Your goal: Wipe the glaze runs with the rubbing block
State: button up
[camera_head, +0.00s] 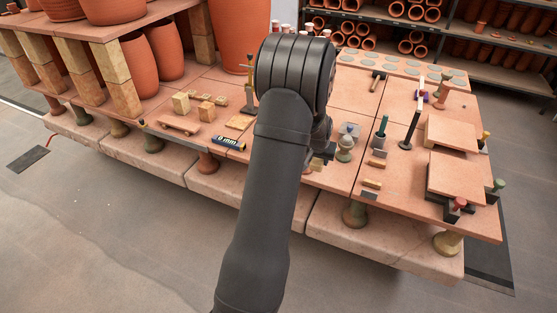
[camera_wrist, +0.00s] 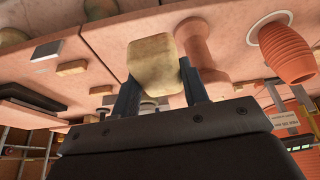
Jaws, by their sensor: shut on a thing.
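My gripper (camera_wrist: 158,88) shows in the wrist view with one dark finger on each side of a pale tan block (camera_wrist: 153,58), shut on it. The block looks like the rubbing block. It is held in front of the terracotta table surface (camera_wrist: 110,40); I cannot tell whether it touches. In the head view my arm hides most of the gripper and the block; only a dark part shows beside the arm over the table (camera_head: 345,187). I cannot make out any glaze runs in either view.
In the wrist view a ribbed terracotta pot (camera_wrist: 287,52) stands at the right, beside a pinkish spool-shaped piece (camera_wrist: 200,45). In the head view a small greenish vessel (camera_head: 345,149), upright tools (camera_head: 411,128) and stacked slabs (camera_head: 455,178) stand right of my arm. Wooden blocks (camera_head: 181,103) lie left.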

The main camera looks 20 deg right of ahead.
aim_at(407, 205)
jog(key=s+d+f, duration=0.1)
jog(key=s+d, duration=0.4)
jog(key=d, duration=0.5)
jog(key=s+d+f+m, duration=0.1)
jog(key=s+d, duration=0.3)
jog(key=d, duration=0.5)
jog(key=s+d+f, duration=0.1)
jog(key=s+d, duration=0.4)
jog(key=d, duration=0.5)
jog(key=shift+a+f, duration=0.15)
jog(key=shift+f, duration=3.4)
jog(key=shift+s+a+f, duration=0.1)
jog(key=shift+s+a, duration=2.5)
jog(key=shift+s, duration=0.05)
jog(key=shift+c, duration=0.3)
jog(key=shift+s+d, duration=0.5)
jog(key=shift+d, duration=0.15)
jog(key=shift+w+d, duration=0.1)
jog(key=shift+d, duration=0.15)
jog(key=shift+w+d, duration=2.4)
jog(key=shift+w, duration=0.05)
jog(key=shift+s+d, duration=0.1)
jog(key=shift+d, duration=0.15)
jog(key=shift+s+d, duration=0.55)
jog(key=shift+s, duration=0.05)
jog(key=shift+s+a, duration=2.65)
jog(key=shift+a, duration=0.1)
notch_tip(407, 205, up, 8)
